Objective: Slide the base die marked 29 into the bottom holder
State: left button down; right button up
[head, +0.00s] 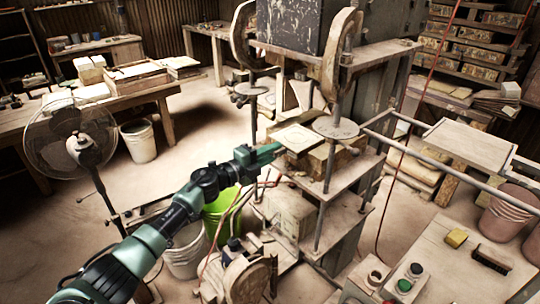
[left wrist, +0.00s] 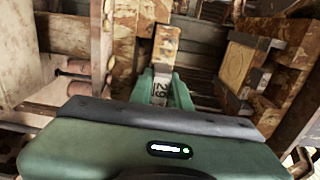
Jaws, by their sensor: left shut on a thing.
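My left gripper (head: 276,151) reaches in from the left to the press, at the left side of its lower platform. In the head view the gripper hides most of that piece. A flat light tile-shaped plate with a square outline (head: 297,137) lies on the press, just beyond the fingertips. Wooden blocks (head: 322,156) sit under and beside it; I cannot tell which part is the bottom holder. My right gripper is not in view.
The press's upright rods (head: 328,172) and round discs (head: 336,128) stand close to the right of the gripper. A green bucket (head: 220,212) and hoses are below.

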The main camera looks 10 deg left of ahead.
aim_at(289, 143)
pick_arm(q)
jog(key=shift+w+d+r, duration=0.15)
jog(key=shift+r, duration=0.05)
dwell(0.3)
jog(key=shift+b+x, duration=0.85)
jog(key=shift+x, duration=0.6)
jog(key=shift+w+d+f+b, duration=0.1)
jog(key=shift+w+d+b, duration=0.15)
jog(key=shift+w+b, duration=0.1)
jog(key=shift+b+x, duration=0.8)
jog(key=shift+x, duration=0.3)
